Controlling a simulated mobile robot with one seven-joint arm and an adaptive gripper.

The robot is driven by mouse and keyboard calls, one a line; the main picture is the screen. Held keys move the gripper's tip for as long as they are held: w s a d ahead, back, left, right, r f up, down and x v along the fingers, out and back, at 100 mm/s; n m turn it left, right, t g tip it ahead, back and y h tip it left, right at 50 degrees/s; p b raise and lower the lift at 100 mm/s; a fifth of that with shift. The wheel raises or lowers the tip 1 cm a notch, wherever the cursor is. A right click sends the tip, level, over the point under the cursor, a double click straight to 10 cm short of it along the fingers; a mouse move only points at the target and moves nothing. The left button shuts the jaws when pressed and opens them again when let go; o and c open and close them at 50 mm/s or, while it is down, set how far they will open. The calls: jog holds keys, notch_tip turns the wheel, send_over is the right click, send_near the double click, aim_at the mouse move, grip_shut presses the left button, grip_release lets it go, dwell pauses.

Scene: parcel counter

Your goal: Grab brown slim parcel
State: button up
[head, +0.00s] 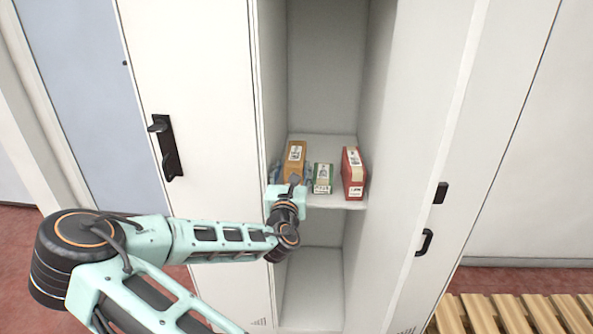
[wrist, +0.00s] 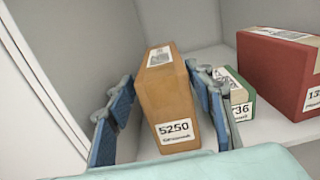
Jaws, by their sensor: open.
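The brown slim parcel (head: 295,157) stands upright on the locker shelf, at the left of the row. In the wrist view the brown slim parcel (wrist: 165,95) shows a white label reading 5250 on its front and another label on top. My gripper (wrist: 162,117) is open, with one blue finger on each side of the parcel. The left finger shows a gap to the parcel; the right finger is close to its side, and I cannot tell if it touches. In the head view my gripper (head: 293,180) reaches into the locker in front of the parcel, hiding its lower part.
A small green parcel (head: 322,178) stands just right of my gripper's right finger. A red parcel (head: 353,174) stands further right on the shelf (head: 340,203). The locker's side wall is close on the left. A slatted wooden bench (head: 520,313) is at lower right.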

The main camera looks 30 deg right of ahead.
aim_at(296, 153)
jog(key=shift+b+x, duration=0.35)
jog(key=shift+x, duration=2.8)
jog(key=shift+s+d+r, duration=0.1)
jog(key=shift+d+r, duration=0.05)
jog(key=shift+c, duration=0.6)
jog(key=c, duration=1)
jog(key=shift+c, duration=0.8)
jog(key=shift+r, duration=0.15)
